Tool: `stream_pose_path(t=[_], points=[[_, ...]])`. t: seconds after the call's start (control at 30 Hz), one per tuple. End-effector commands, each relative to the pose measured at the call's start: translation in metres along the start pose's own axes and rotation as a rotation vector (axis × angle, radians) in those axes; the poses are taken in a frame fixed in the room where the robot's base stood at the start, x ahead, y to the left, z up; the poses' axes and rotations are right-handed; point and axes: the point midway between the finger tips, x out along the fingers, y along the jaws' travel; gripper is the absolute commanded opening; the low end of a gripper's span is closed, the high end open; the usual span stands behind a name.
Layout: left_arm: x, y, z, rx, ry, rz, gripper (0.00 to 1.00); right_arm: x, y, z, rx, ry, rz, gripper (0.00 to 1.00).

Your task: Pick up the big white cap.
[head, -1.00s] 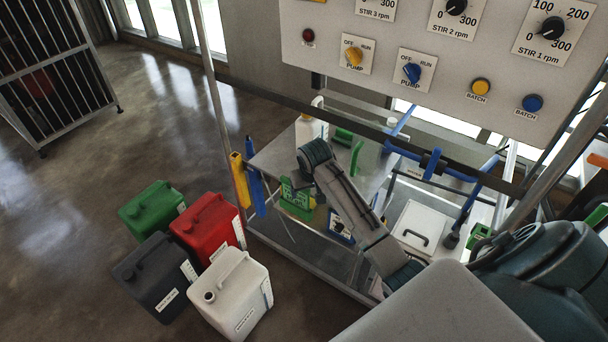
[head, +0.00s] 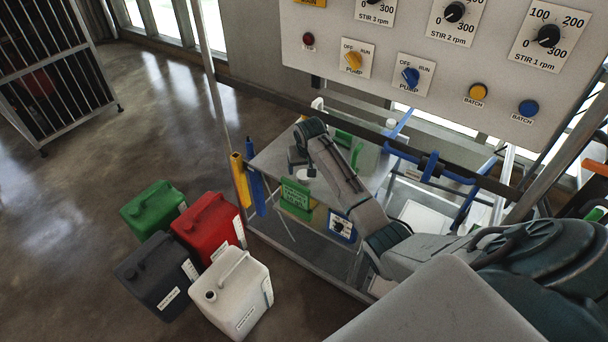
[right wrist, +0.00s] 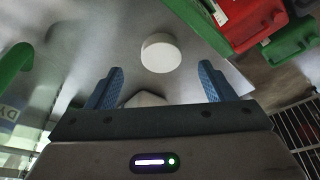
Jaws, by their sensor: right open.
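The big white cap (right wrist: 161,53) shows in the right wrist view as a pale round disc on the grey tabletop. It lies just ahead of my right gripper (right wrist: 161,72), roughly centred between the two blue fingers. The fingers are apart with nothing held; I cannot tell the height above the cap. A second pale, angular thing (right wrist: 146,99) shows between the fingers, its lower part hidden by the gripper body. In the head view a white disc (head: 306,174) lies on the table below my right gripper (head: 300,167). My left gripper is not in view.
The metal table (head: 267,158) carries a green sign (head: 296,197) at its front edge. Yellow (head: 240,180) and blue (head: 257,190) holders hang at its left. A control panel (head: 330,60) overhangs behind. Several jerrycans, including a white one (head: 238,295), stand on the floor.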

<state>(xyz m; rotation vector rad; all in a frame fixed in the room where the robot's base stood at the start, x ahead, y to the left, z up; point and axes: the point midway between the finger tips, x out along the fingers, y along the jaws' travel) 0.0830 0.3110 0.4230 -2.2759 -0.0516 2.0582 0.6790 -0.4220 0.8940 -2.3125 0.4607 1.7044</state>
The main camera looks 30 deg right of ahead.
Motion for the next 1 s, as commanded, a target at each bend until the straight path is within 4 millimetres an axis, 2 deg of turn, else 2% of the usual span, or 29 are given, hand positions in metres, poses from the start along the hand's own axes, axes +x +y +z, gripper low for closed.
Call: stream_pose_path(t=[0.13, 0.3, 0.63, 0.87, 1.0], points=[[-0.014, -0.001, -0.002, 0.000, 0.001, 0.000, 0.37, 0.016, -0.002, -0.001, 0.001, -0.005, -0.001, 0.76], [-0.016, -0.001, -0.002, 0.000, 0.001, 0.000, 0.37, 0.036, -0.002, -0.001, 0.000, -0.002, 0.000, 0.76], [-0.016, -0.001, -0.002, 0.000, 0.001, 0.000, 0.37, 0.042, -0.002, 0.000, -0.001, 0.000, 0.000, 0.76], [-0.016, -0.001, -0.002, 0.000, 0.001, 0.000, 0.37, 0.041, -0.001, 0.000, -0.001, -0.001, 0.000, 0.31], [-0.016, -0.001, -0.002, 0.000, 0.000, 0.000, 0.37, 0.041, -0.001, 0.000, -0.001, 0.000, 0.000, 0.29]])
